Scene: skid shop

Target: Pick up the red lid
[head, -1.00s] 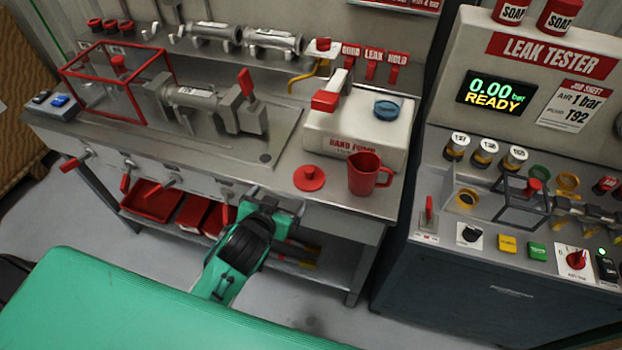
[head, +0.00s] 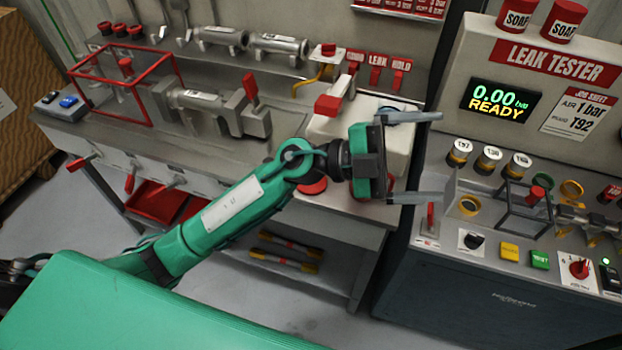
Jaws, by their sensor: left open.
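The red lid (head: 313,188) lies on the bench top, mostly hidden behind my left arm's wrist; only a part of its red edge shows. My left gripper (head: 441,158) is open and empty, its two fingers spread apart and pointing right. In the picture it is to the right of the lid, in front of the gap between the bench and the leak tester. The red jug (head: 389,184) is almost wholly hidden behind the gripper. My right gripper does not show.
The white hand pump (head: 333,131) stands behind my wrist, partly covered. The leak tester (head: 510,283) with valves and buttons stands at the right. A red frame guard (head: 106,61) and a grey clamped valve body (head: 200,99) are on the bench's left.

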